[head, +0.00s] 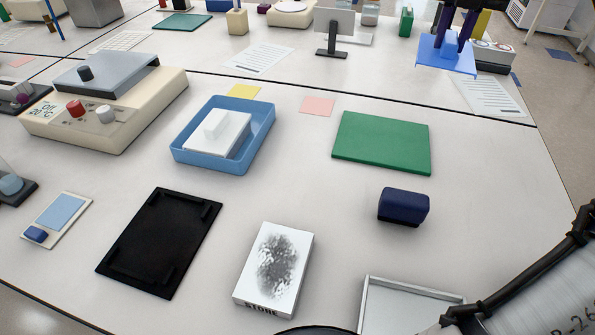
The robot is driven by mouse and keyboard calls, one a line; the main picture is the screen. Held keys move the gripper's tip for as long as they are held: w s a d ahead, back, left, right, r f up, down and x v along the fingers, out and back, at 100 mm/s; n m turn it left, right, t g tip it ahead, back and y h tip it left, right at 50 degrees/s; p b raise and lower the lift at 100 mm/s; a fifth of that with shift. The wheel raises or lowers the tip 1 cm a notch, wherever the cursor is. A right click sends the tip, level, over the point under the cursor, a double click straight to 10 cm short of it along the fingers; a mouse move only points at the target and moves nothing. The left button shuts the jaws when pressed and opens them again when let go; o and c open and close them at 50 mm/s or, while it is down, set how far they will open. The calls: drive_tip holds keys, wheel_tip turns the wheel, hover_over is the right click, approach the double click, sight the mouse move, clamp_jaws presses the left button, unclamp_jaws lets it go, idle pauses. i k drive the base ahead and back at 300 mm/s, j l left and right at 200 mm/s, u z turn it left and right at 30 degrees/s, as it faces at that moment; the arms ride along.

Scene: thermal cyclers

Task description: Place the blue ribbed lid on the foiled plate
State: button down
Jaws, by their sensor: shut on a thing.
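I cannot make out a foiled plate for certain either.
A thermal cycler (100,95) stands at the left. A black mat (160,240), a white box (275,265), a green mat (382,141) and a grey-white tray (372,308) lie on the bench. There is bare bench between the white box and the green mat.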

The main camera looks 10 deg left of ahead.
sight(275, 262)
drive_tip(key=j+z, duration=0.25)
drive_tip(key=z, duration=0.2)
drive_tip(key=j+z, duration=0.2)
drive_tip(key=z, duration=0.25)
drive_tip(key=k+j+z, duration=0.2)
drive_tip(key=j, duration=0.15)
drive_tip(key=k+j+z, duration=0.2)
drive_tip(key=k+j, duration=0.25)
drive_tip(key=j, duration=0.2)
drive_tip(key=k+j+z, duration=0.1)
drive_tip(key=k+j, duration=0.15)
drive_tip(key=j, duration=0.2)
